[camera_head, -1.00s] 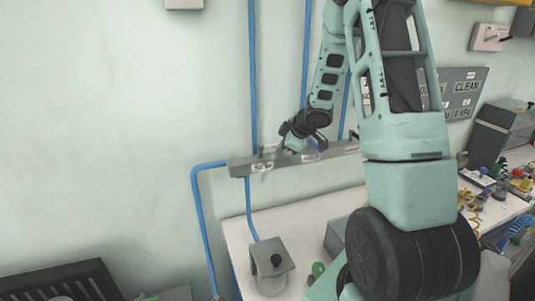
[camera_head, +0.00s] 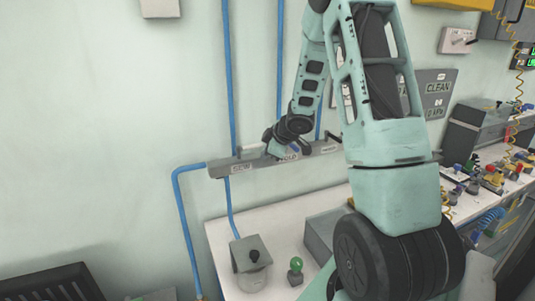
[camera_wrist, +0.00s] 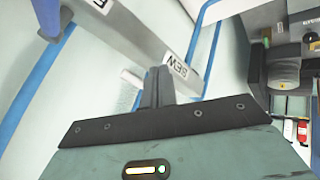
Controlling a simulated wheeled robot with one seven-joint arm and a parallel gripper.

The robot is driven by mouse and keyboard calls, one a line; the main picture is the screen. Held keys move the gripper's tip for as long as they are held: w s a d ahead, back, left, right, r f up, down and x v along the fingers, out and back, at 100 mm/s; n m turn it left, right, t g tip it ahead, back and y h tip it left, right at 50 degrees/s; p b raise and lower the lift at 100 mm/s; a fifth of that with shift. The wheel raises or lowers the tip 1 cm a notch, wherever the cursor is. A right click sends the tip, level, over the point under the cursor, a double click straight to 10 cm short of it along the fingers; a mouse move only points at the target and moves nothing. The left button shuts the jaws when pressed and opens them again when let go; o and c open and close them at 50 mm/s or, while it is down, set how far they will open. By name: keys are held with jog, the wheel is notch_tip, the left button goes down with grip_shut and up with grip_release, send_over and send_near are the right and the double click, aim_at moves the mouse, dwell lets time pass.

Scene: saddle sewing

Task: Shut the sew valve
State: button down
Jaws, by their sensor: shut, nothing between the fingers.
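The grey valve bar (camera_head: 225,168) is fixed to the wall, with the SEW label (camera_head: 241,168) near its left end and the HOLD label (camera_head: 288,157) to the right. In the wrist view the SEW label (camera_wrist: 180,65) is just right of my fingertips. My gripper (camera_wrist: 157,85) is shut and empty, with its fingers in front of the bar. A pale handle-like piece (camera_wrist: 131,77) lies just left of the fingers; I cannot tell whether they touch. In the head view a pale lever (camera_head: 250,151) shows above the SEW label, and my gripper (camera_head: 272,143) is right of it.
Blue pipes (camera_head: 230,80) run up the wall to the bar, and another (camera_head: 185,220) drops from its left end. More equipment (camera_head: 475,130) stands at the right.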

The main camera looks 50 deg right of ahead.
jog(key=d+p+v, duration=0.2)
jog(key=v, duration=0.7)
jog(key=w+a+f+g+b, duration=0.1)
jog(key=a+f+b, duration=0.35)
jog(key=a, duration=0.85)
jog(key=w+a+f+g+b, duration=0.1)
jog(key=w+a+f+b, duration=0.3)
jog(key=a, duration=0.9)
jog(key=s+a+f+g+b, duration=0.3)
jog(key=s+a, duration=0.7)
jog(key=s, duration=0.3)
jog(key=s+a+f+g+y+b, duration=0.1)
jog(key=s+a+f+g+b, duration=0.2)
jog(key=s+a, duration=0.6)
jog(key=s+f+b, duration=0.1)
jog(key=s, duration=0.3)
jog(key=shift+s+a, duration=0.35)
